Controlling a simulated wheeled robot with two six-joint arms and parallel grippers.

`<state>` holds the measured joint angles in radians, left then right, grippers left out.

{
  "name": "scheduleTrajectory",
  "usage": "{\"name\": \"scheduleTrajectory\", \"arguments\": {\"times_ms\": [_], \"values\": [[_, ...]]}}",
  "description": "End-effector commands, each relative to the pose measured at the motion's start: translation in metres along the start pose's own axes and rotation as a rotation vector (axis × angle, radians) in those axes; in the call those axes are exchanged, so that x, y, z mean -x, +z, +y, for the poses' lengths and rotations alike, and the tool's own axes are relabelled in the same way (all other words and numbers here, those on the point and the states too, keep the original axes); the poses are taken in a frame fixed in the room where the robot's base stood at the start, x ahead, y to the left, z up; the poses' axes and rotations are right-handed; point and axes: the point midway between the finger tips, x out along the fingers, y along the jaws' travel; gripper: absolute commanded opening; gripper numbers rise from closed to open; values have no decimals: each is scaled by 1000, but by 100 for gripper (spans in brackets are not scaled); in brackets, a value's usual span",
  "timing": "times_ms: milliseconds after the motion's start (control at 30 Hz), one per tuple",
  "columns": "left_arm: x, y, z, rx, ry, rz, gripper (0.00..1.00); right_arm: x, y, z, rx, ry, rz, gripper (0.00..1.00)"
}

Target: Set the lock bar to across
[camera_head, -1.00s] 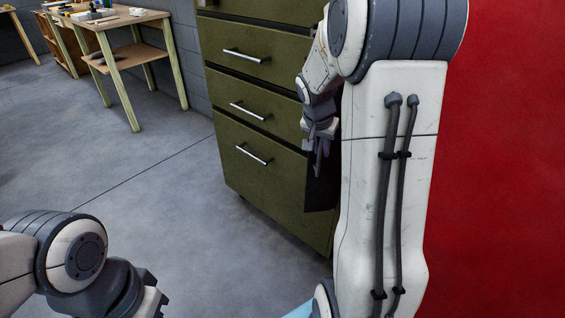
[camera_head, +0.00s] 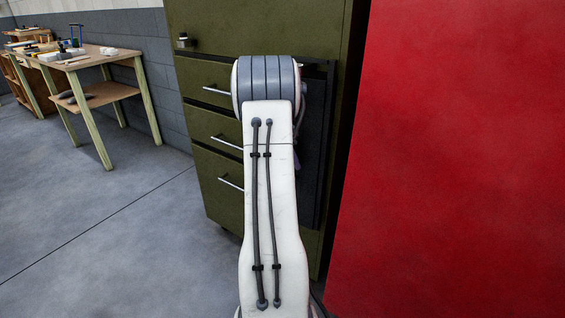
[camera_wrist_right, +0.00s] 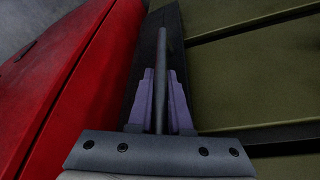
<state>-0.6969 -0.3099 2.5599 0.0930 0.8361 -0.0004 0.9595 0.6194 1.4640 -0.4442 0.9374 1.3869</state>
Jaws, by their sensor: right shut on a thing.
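The lock bar appears as a tall dark bar (camera_head: 314,150) at the right edge of the green cabinet's (camera_head: 232,202) drawer front, partly hidden by my right arm. In the right wrist view a narrow dark upright edge (camera_wrist_right: 161,60) runs between the purple fingers of my right gripper (camera_wrist_right: 160,105), which is shut on it. I take this edge to be part of the lock bar. In the head view the right gripper is almost wholly hidden behind my forearm. My left gripper is out of view.
A large red surface (camera_head: 450,160) stands close on the right, and its red side (camera_wrist_right: 85,80) is near the gripper in the wrist view. Drawer handles (camera_head: 230,183) stick out left of my arm. A wooden workbench (camera_head: 105,92) stands far left. The floor between is clear.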

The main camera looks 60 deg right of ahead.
Motion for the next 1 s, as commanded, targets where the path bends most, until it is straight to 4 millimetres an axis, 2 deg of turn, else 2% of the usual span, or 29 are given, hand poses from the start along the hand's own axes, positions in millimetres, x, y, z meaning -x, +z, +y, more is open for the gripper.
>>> {"name": "scheduleTrajectory", "arguments": {"times_ms": [133, 667, 700, 733, 1000], "values": [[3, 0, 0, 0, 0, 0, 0, -2, -8, 0, -3, 5, 4, 0], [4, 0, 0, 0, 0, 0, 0, -3, -9, -2, -1, 4, 6, 0], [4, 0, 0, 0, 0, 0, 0, -3, -9, -2, -1, 4, 6, 25], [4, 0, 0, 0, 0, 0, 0, -3, -9, -2, -1, 4, 5, 30], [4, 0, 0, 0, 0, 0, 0, 0, -6, -4, 2, 0, 4, 30]]}}
